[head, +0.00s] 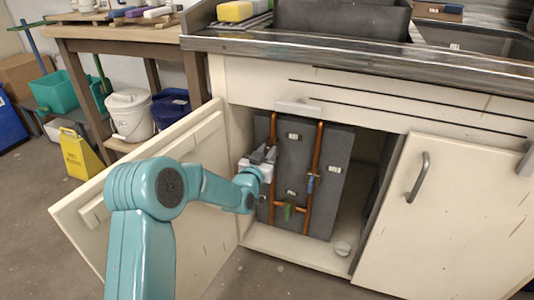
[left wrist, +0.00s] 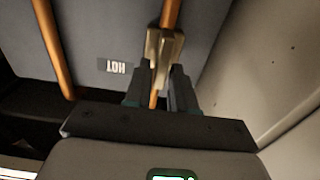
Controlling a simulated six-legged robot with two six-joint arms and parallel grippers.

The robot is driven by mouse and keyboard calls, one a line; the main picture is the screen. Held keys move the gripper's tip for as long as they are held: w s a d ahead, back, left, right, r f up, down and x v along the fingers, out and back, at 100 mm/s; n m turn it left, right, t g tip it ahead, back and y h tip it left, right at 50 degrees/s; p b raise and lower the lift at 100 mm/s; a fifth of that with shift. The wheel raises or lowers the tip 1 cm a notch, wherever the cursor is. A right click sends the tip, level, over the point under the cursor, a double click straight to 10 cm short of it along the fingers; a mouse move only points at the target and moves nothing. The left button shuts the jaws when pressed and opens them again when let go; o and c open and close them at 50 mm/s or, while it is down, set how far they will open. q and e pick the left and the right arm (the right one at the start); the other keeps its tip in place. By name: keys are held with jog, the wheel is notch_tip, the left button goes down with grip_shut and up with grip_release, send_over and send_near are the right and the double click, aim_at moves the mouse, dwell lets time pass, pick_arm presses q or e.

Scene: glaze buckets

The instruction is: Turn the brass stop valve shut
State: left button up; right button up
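The brass stop valve (left wrist: 164,45) sits on the right-hand copper pipe in the left wrist view, with its handle at my left gripper's fingertips. My left gripper (left wrist: 161,78) has its two dark fingers on either side of the handle's near end, a narrow gap between them. I cannot tell whether they press on it. In the head view my left gripper (head: 262,157) reaches into the open cabinet at the left copper pipe (head: 273,128) and hides the valve. My right gripper is not in view.
Inside the cabinet, a second copper pipe (head: 318,148) carries a blue handle (head: 311,183); a green handle (head: 288,211) sits lower. The open left door (head: 160,190) stands beside my arm. A small round white object (head: 342,248) lies on the cabinet floor.

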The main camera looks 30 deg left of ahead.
pick_arm(q)
grip_shut()
jog(key=shift+n, duration=0.3)
jog(key=shift+s+a+f+n, duration=0.1)
jog(key=shift+a+f+n, duration=0.15)
jog(key=shift+n, duration=2.6)
jog(key=shift+a+f+n, duration=0.2)
jog(key=shift+f+n, duration=0.05)
jog(key=shift+n, duration=2.65)
jog(key=shift+s+a+f+n, duration=0.1)
jog(key=shift+a+f+n, duration=0.15)
jog(key=shift+n, duration=2.6)
jog(key=shift+o, duration=2.1)
grip_release()
